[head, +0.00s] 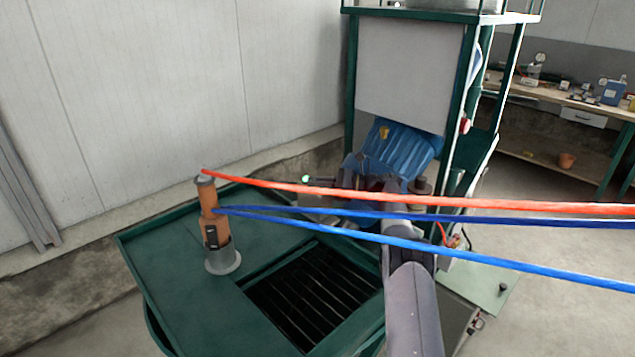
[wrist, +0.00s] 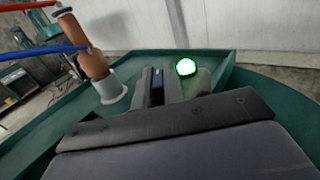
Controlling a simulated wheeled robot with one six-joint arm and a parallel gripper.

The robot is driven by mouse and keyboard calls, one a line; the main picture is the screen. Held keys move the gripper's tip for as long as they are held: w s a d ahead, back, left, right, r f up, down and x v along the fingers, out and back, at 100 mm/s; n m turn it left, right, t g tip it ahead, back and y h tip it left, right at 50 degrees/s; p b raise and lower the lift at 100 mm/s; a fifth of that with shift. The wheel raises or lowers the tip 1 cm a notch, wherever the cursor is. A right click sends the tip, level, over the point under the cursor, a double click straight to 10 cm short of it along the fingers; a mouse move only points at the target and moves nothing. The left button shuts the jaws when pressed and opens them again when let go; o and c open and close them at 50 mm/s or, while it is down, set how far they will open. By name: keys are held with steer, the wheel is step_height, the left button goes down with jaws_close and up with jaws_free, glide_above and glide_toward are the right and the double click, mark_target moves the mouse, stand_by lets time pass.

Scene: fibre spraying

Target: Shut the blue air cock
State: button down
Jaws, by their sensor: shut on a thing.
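In the wrist view, my gripper (wrist: 162,82) is at the green bench, its dark fingers close together. A small blue piece (wrist: 158,72) shows between the fingertips, and I take it as the blue air cock. Most of it is hidden by the fingers, so its handle angle cannot be told. My gripper is shut on it. A glowing green lamp (wrist: 185,68) sits just right of the fingertips. In the head view, the lamp (head: 306,179) is small beside the far end of my arm, and the cock cannot be made out.
An orange spray tool (head: 208,210) stands upright in a grey holder (head: 222,262) on the green bench (head: 170,262). A red hose (head: 480,205) and blue hoses (head: 480,257) cross in front of my arm. A dark grate (head: 315,292) lies right of the holder.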

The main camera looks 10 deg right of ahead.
stand_by(0.3)
steer(key=c, duration=1.5)
jaws_free()
steer(key=shift+r, duration=0.1)
step_height(320, 180, up, 7)
steer(key=shift+f+p, duration=0.1)
steer(key=shift+p, duration=0.55)
steer(key=shift+r+p, duration=1.2)
steer(key=shift+r, duration=0.35)
steer(key=shift+o, duration=0.5)
